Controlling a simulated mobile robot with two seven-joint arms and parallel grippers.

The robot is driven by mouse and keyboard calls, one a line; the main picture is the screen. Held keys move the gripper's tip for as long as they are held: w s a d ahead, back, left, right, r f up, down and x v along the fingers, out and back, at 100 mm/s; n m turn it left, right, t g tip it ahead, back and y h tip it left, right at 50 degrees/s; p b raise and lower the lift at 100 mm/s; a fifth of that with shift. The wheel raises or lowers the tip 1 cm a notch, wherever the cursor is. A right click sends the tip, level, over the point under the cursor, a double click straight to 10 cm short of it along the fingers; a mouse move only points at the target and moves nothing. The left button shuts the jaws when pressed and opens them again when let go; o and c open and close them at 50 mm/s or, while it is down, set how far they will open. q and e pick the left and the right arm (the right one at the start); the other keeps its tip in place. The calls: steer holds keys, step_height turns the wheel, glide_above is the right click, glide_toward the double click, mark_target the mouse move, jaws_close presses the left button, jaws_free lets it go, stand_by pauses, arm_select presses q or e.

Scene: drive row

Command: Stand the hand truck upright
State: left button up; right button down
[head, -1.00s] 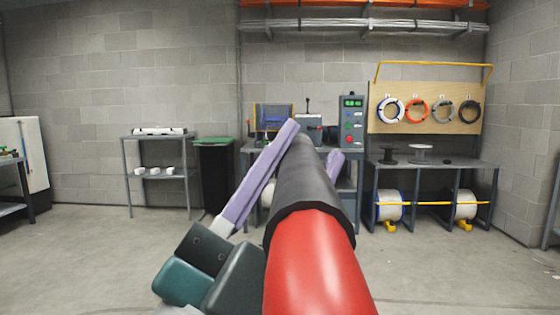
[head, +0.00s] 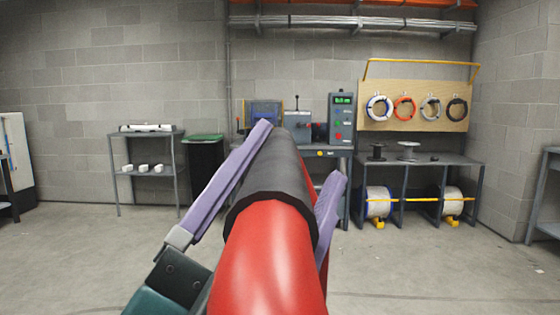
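The hand truck shows only as a thick red tube (head: 268,268) with a black grip sleeve (head: 275,180), very close and filling the bottom middle of the head view. A bit more red shows past the sleeve's right side. My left gripper (head: 300,150) has its two purple fingers on either side of the sleeve. The left finger runs along the sleeve's left side. The right finger stands a little off its right side, so the gripper looks open around it. The truck's wheels and plate are out of view. My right gripper is not in view.
A grey bench with a control box (head: 342,118) stands behind. To its right is a table (head: 440,160) with cable reels below and a coil board (head: 415,95) above. A dark bin (head: 204,165) and a shelf (head: 146,173) stand left. The floor between is clear.

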arm_select(q)
steer(key=b+v, duration=0.1)
steer(key=v, duration=0.7)
